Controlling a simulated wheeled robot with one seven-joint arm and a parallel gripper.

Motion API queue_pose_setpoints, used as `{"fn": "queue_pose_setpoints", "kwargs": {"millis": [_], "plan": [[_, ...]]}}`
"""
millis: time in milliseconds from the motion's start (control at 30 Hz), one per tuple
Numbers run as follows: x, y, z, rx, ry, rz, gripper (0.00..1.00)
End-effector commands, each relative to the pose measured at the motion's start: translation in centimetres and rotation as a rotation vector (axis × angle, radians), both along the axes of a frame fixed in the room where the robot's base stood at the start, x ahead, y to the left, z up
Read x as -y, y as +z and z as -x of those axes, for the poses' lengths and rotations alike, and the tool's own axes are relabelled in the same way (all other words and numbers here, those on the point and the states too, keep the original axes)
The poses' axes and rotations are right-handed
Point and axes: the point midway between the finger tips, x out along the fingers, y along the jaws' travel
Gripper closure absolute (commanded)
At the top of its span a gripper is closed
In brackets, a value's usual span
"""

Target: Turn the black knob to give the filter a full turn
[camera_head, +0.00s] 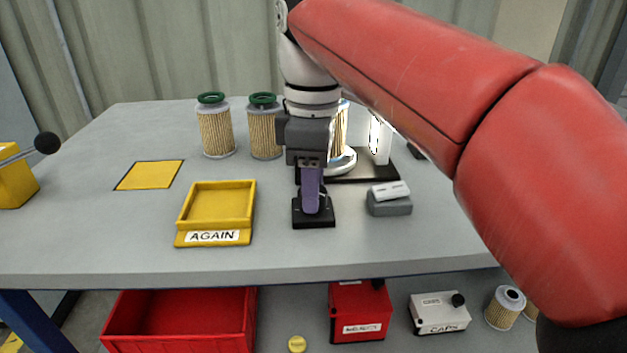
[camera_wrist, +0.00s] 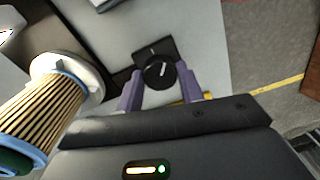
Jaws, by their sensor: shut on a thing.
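The black knob (camera_wrist: 158,72) with a white pointer line sits on a small black base, which shows in the head view (camera_head: 313,221) near the table's front. My gripper (camera_wrist: 160,90) points down at it, with its purple fingers on either side of the knob, shut on it. In the head view my gripper (camera_head: 311,203) hides most of the knob. A pleated filter (camera_wrist: 42,108) stands on a pale round holder (camera_wrist: 88,72) beside the gripper. In the head view this filter (camera_head: 342,125) is partly hidden behind my wrist.
Two green-topped filters (camera_head: 217,130) (camera_head: 264,131) stand at the back. A yellow tray (camera_head: 186,221) marked AGAIN lies left of the knob. A grey block (camera_head: 389,207) with a white top lies to the right. A red bin (camera_head: 180,322) and boxes sit below the table.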

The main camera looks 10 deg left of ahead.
Motion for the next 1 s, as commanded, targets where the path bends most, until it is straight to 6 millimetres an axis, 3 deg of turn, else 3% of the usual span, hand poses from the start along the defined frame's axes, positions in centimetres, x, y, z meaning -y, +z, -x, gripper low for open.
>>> {"fn": "queue_pose_setpoints", "kwargs": {"millis": [500,1000], "plan": [[-0.13,0.10,-0.04,0.004,0.463,-0.004,0.85],[-0.13,0.12,-0.05,0.004,0.684,-0.004,0.85]]}}
